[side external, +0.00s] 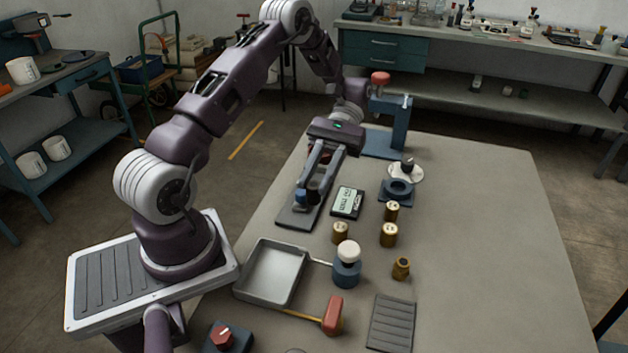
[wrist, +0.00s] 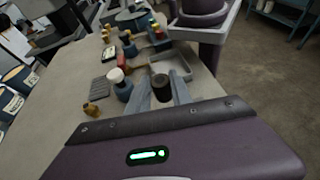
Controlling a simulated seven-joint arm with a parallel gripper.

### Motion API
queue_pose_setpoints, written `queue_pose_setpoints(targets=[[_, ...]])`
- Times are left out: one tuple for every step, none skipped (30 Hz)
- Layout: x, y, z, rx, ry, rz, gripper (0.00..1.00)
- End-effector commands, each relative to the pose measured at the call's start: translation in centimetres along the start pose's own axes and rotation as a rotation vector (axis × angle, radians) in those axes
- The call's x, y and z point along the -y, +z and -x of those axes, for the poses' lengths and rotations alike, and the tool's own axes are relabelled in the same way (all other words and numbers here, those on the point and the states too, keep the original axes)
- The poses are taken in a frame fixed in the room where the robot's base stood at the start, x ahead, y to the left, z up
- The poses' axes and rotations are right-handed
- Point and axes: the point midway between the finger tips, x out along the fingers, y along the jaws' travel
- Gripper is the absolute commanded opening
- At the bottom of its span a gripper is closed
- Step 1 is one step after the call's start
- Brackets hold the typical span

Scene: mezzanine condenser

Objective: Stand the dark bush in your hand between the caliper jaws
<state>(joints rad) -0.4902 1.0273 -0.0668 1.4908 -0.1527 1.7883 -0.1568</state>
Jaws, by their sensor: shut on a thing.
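In the wrist view my gripper (wrist: 163,90) is shut on the dark bush (wrist: 162,86), a short dark cylinder between its two grey fingers. The bush's round end faces the camera. In the side view my gripper (side external: 320,155) hangs low over the table, by the far end of a dark flat plate (side external: 296,218). Grey bars and a blue part lie on that plate; it looks like the caliper. Fingers and bars overlap there, so I cannot tell whether the bush is between the caliper jaws. I cannot make the caliper out in the wrist view.
A small display unit (side external: 347,203) lies right of the plate. A blue stand (side external: 398,125) is behind my gripper. The table's right side is clear.

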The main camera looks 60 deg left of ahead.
Motion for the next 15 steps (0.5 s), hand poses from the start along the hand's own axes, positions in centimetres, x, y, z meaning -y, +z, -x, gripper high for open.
queue_pose_setpoints(targets=[[1.0,0.3,-0.9,0.001,-0.134,-0.054,0.00],[1.8,0.4,-1.3,0.001,-0.218,-0.088,0.00],[2.8,0.6,-1.7,0.001,-0.330,-0.135,0.00],[3.6,0.7,-1.9,0.001,-0.414,-0.169,0.00],[4.4,0.8,-1.9,0.000,-0.499,-0.204,0.00],[5.4,1.0,-1.8,0.001,-0.614,-0.251,0.00],[6.1,1.1,-1.6,0.001,-0.700,-0.287,0.00],[6.8,1.2,-1.3,0.001,-0.785,-0.322,0.00],[7.6,1.3,-0.8,0.000,-0.902,-0.370,0.00],[8.2,1.4,-0.3,0.000,-0.988,-0.406,0.00],[8.6,1.6,0.3,0.000,-1.073,-0.442,0.00],[9.2,1.7,1.2,0.000,-1.188,-0.489,0.00],[9.4,1.9,2.0,0.001,-1.271,-0.525,0.00],[9.6,2.0,2.8,0.001,-1.354,-0.559,0.00],[9.7,2.1,3.9,0.000,-1.461,-0.603,0.00]])
